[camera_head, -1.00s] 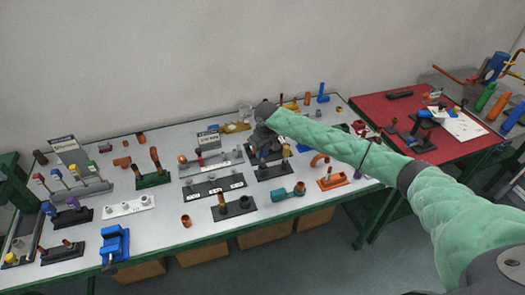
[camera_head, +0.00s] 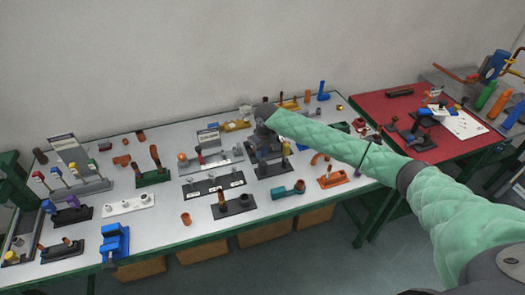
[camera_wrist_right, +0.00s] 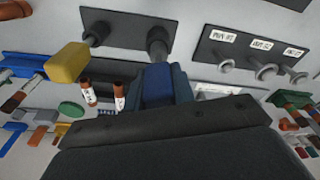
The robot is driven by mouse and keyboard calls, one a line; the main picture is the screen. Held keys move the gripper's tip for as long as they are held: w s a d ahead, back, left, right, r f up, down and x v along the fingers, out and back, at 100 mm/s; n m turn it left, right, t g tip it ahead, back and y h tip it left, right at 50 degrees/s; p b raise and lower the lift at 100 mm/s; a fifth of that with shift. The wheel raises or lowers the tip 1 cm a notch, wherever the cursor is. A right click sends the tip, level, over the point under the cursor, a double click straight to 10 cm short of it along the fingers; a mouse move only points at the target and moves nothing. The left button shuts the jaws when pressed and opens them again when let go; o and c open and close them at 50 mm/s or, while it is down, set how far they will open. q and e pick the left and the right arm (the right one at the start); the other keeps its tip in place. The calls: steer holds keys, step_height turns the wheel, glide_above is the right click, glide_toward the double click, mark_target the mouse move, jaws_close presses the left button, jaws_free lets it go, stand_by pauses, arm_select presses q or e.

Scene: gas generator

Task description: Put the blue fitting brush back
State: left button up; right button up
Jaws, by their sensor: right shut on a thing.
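My right gripper (camera_head: 264,140) reaches over the middle of the white table, and its fingers are small and dark there. In the right wrist view it is shut on the blue fitting brush (camera_wrist_right: 157,84), of which only a blue block between the fingers shows clearly. A grey post (camera_wrist_right: 157,44) of a black holder plate (camera_wrist_right: 125,22) appears close in front of the brush. I cannot tell whether they touch. The black plate (camera_head: 272,170) also shows below the gripper in the head view. My left gripper is not in view.
A yellow-topped piece (camera_wrist_right: 68,62) stands close beside the held brush. A black plate with white labels (camera_wrist_right: 262,52) and several pegs lies to the right in the wrist view. A teal fitting (camera_head: 289,191) and an orange tray (camera_head: 332,179) lie nearer the table's front edge.

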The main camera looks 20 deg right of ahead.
mark_target(263, 160)
steer(key=shift+f+b, duration=0.45)
steer(key=shift+f, duration=1.7)
steer(key=o, duration=1)
